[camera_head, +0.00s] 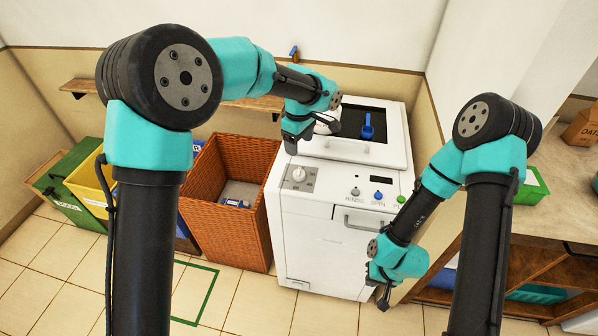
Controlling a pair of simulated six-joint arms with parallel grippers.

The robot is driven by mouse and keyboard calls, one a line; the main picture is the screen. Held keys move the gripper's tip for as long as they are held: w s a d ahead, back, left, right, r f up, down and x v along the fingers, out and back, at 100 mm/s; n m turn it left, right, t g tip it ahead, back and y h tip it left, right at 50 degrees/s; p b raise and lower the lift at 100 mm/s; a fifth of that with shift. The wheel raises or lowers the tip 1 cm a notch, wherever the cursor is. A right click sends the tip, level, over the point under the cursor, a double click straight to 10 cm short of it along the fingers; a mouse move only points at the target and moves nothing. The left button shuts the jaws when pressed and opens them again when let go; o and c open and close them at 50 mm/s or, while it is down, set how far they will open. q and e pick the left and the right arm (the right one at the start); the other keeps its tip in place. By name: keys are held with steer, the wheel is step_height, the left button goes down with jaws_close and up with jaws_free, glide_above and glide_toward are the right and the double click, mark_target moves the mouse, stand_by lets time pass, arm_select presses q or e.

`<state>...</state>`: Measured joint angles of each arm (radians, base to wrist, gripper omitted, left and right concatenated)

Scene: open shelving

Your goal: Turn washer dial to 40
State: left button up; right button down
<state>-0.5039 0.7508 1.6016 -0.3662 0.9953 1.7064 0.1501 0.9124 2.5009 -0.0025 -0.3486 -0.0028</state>
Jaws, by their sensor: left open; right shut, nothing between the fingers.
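The white washer (325,235) stands in the middle of the camera_head view. Its white dial (299,175) sits on a grey panel at the left of the top front. The numbers around the dial are too small to read. My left gripper (291,147) is open just above and behind the dial in the picture, apart from it. My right gripper (383,302) is shut and empty, low in front of the washer's right side.
Buttons marked RINSE (355,191) and SPIN (378,195) and a green button (401,199) lie right of the dial. A blue scoop (367,127) is on the washer top. A wicker basket (225,215) stands left. Shelving (565,268) stands right.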

mark_target(299, 171)
arm_select(q)
step_height(299, 171, down, 13)
steer(key=shift+r, duration=0.15)
steer(key=shift+c, duration=0.2)
steer(key=c, duration=0.9)
